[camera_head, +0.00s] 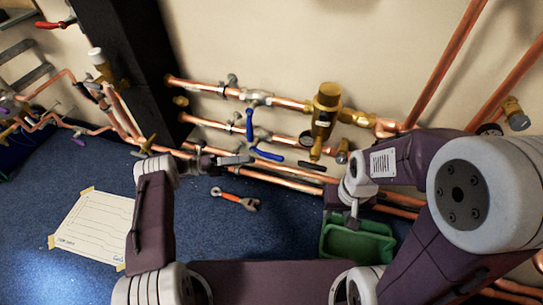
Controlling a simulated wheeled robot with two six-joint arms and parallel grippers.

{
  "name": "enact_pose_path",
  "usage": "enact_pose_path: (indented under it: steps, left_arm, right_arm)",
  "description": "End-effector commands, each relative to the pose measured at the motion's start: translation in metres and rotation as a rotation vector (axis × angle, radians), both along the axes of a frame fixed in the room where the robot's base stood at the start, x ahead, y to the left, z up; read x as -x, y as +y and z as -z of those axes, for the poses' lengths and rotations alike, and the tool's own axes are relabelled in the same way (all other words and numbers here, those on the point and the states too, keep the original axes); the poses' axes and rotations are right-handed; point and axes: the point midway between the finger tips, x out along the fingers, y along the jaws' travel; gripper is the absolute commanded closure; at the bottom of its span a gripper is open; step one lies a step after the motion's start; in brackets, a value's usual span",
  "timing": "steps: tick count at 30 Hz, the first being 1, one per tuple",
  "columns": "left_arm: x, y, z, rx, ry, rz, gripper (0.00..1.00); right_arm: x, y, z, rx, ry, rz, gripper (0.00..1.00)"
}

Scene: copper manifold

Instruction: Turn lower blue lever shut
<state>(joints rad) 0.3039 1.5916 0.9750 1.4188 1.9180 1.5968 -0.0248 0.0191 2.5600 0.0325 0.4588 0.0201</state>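Two blue levers show on the copper pipework against the wall. The upper blue lever (249,125) points up and down below the top pipe's valve. The lower blue lever (266,154) lies slanted, close to sideways, near the lower pipe.
A brass valve body (325,115) stands on the pipes right of the levers. A wrench with an orange handle (232,197) lies on the blue floor. A green bin (357,244) stands at lower right. A paper sheet (92,228) is taped at left. A dark post (135,65) rises left of the pipes.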

Motion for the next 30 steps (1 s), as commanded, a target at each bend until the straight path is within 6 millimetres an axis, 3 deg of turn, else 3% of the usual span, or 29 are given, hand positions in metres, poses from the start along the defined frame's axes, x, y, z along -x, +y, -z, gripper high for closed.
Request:
enact_pose_path:
  steps: [5, 18, 28, 29, 30]
  left_arm:
    - [0.000, -0.004, -0.001, 0.009, 0.004, 0.000, 0.61]
    - [0.001, -0.080, -0.015, 0.005, 0.002, 0.002, 0.61]
    - [0.001, -0.089, -0.020, 0.004, 0.002, -0.001, 0.61]
    - [0.001, -0.089, -0.020, 0.004, 0.002, -0.001, 0.64]
    - [0.001, -0.088, -0.020, 0.004, 0.002, -0.001, 0.75]
  right_arm:
    - [0.000, 0.000, 0.001, 0.000, 0.000, 0.000, 0.61]
    - [0.000, 0.000, 0.028, 0.000, 0.000, 0.000, 0.61]
    - [0.000, 0.000, 0.028, 0.000, 0.000, 0.000, 0.61]
    - [0.000, 0.000, 0.028, 0.000, 0.000, 0.000, 0.61]
    - [0.000, 0.000, 0.028, 0.000, 0.000, 0.000, 0.61]
